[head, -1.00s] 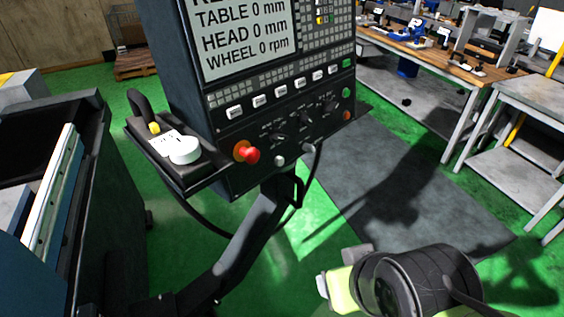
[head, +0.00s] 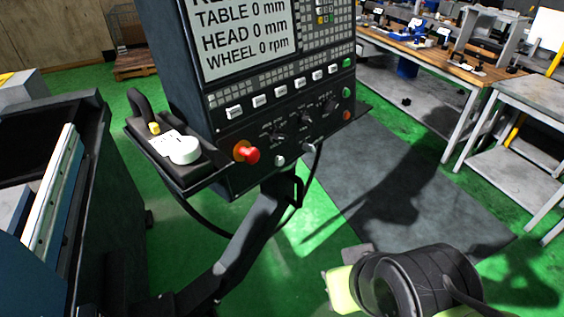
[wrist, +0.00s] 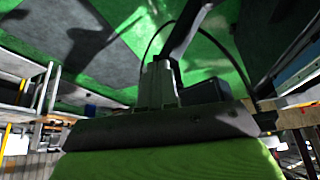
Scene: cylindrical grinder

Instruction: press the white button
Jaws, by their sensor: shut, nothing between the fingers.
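A small round white button (head: 280,160) sits low on the front of the dark control panel (head: 225,180), to the right of the red mushroom button (head: 248,153). A row of white rectangular keys (head: 283,90) runs above it, below the screen. My gripper (wrist: 160,70) is shut and empty in the wrist view, with its two grey fingers side by side. In the head view my wrist with its yellow-green part is low at right, well apart from the panel. The white button cannot be made out in the wrist view.
A white round dial (head: 185,150) is on a side shelf left of the panel. A dark support arm (head: 245,240) runs below the panel. A dark machine (head: 110,200) stands at left, workbenches (head: 450,65) at right. The floor between has free room.

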